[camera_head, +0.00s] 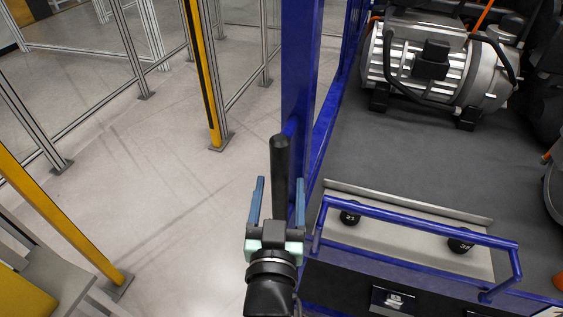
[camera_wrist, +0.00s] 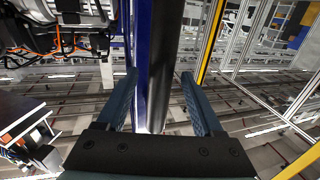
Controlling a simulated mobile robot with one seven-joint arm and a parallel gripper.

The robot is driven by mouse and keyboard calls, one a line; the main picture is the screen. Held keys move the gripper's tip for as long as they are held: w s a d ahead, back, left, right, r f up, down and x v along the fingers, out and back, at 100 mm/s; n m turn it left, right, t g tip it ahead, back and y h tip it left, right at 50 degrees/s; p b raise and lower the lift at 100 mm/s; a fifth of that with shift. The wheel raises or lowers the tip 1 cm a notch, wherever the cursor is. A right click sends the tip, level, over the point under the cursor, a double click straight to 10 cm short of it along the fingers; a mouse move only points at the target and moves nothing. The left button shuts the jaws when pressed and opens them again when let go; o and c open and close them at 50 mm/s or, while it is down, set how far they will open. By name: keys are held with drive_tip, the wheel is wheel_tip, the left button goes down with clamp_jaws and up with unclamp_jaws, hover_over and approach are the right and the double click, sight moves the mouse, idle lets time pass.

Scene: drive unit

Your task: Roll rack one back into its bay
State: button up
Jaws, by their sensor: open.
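A rack with a blue frame (camera_head: 297,85) stands at the centre right of the head view. Its dark grey deck (camera_head: 400,160) carries a ribbed silver motor (camera_head: 425,65). A blue rail (camera_head: 420,224) runs along its front. My gripper (camera_head: 280,183) is open beside the blue post, left of the rail. A black upright handle (camera_head: 280,165) stands between the spread fingers. In the wrist view the dark handle (camera_wrist: 163,55) runs between both fingers (camera_wrist: 160,74), with a gap on each side. I cannot tell where it joins the rack. No bay is clearly identifiable.
A steel plate (camera_head: 395,248) at the rack's front holds two black numbered knobs (camera_head: 350,213). Yellow-and-black posts (camera_head: 203,75) and grey fence frames (camera_head: 130,45) stand at left. The pale floor (camera_head: 150,190) between is clear. A grey and yellow unit (camera_head: 35,280) sits lower left.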

drive_tip(key=shift+w+d+p, duration=0.15)
drive_tip(key=shift+w+p, duration=0.2)
drive_tip(key=shift+w, duration=2.3)
clamp_jaws()
